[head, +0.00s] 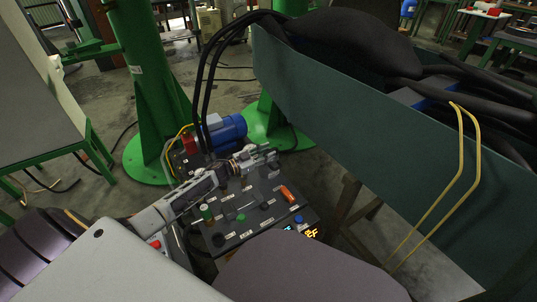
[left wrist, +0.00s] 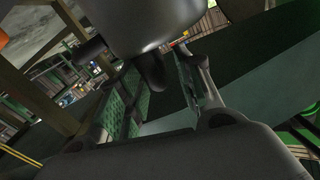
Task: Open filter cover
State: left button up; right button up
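My left gripper (head: 266,157) is over the far edge of the dark labelled panel (head: 262,222) in the head view, near the blue motor (head: 228,130). In the left wrist view its two green-padded fingers (left wrist: 160,85) stand apart. A grey cylinder (left wrist: 140,20) with a dark rounded stub (left wrist: 151,70) shows at the top, and the stub appears between or just behind the fingers. I cannot tell whether they touch it. I cannot clearly identify the filter cover. My right gripper is not in view.
The panel carries an orange-red part (head: 287,194), a blue cap (head: 298,219) and a green-topped part (head: 206,212). A large dark green trough (head: 330,110) with black hoses rises on the right. Green columns (head: 150,90) stand behind.

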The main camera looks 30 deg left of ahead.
pick_arm(q)
jog(key=shift+w+d, duration=0.3)
jog(key=shift+w, duration=0.2)
jog(key=shift+c, duration=0.2)
grip_shut()
